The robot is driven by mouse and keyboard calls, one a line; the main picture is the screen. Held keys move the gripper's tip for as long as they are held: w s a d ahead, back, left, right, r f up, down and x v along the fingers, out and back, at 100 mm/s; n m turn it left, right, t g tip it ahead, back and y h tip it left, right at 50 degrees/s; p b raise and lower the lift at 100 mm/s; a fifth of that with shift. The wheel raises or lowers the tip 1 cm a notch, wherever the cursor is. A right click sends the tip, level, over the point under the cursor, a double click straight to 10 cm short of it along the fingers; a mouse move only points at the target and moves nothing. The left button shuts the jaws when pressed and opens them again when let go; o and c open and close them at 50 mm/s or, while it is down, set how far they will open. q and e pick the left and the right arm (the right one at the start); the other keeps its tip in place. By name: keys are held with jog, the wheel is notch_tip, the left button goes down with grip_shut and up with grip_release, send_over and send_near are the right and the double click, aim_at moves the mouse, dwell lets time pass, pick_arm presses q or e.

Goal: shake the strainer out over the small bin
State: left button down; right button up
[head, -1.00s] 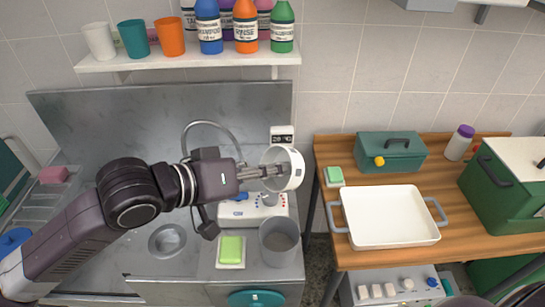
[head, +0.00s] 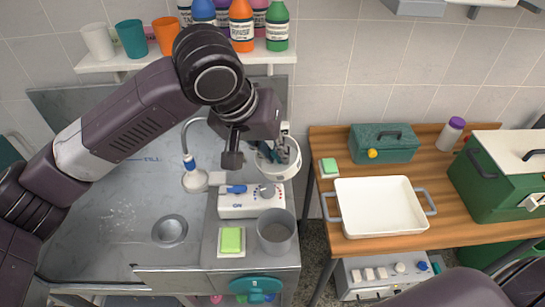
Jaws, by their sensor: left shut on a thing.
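The strainer (head: 282,174) is a white, round, cup-like piece held behind the small bin in the picture. My left gripper (head: 285,150) points downward and is shut on the strainer's side; its fingers partly cover the strainer's inside. The small bin (head: 276,238) is a grey open cylinder at the front right of the steel counter. The strainer is above and apart from the bin, not directly over its mouth in the picture. I cannot tell what is inside the strainer. My right gripper is not in view.
A white control box (head: 238,207) with a blue lever stands behind the bin. A green sponge (head: 231,240) lies left of the bin. A white tray (head: 380,222) is on the wooden table. Bottles (head: 241,28) line the shelf above.

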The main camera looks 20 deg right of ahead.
pick_arm(q)
jog(key=shift+d+r+g+y, duration=0.2)
jog(key=shift+r+y, duration=0.3)
jog(key=shift+y, duration=0.4)
jog(key=shift+d+r+g+y, duration=0.1)
jog(key=shift+r+g+y, duration=0.1)
jog(key=shift+r+y, duration=0.5)
jog(key=shift+f+y, duration=0.2)
jog(key=shift+y, duration=0.1)
jog(key=shift+w, duration=0.1)
jog(key=a+f+n+b, duration=0.3)
jog(key=a+f+b, duration=0.4)
jog(key=a+f, duration=0.4)
jog(key=a+f+n+b, duration=0.3)
jog(key=a+f+b, duration=0.4)
jog(key=a, duration=1.6)
notch_tip(320, 180, down, 4)
jog(key=shift+s+a+r+y, duration=0.1)
jog(key=shift+s+a+y, duration=0.05)
jog(key=shift+s+y, duration=0.25)
